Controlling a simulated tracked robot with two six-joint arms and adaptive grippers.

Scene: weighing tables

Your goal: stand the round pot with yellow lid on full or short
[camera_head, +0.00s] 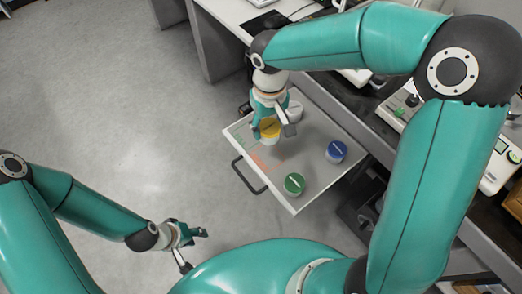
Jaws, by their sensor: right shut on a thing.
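The round pot with a yellow lid (269,132) is in the pulled-out white drawer (318,119), in its left part. My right gripper (275,126) reaches down from above and is shut on this pot, a finger on either side. I cannot tell whether the pot touches the drawer floor. Orange markings (264,163) and fainter green markings (240,141) show on the drawer floor in front and to the left of the pot; their words are too small to read. My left gripper (195,251) is open and empty over the floor, left of the drawer.
A pot with a white or grey lid (294,111) stands close behind the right gripper. A blue-lidded pot (336,151) and a green-lidded pot (294,184) stand further right and nearer. The drawer has a dark handle (247,177). Its middle is clear.

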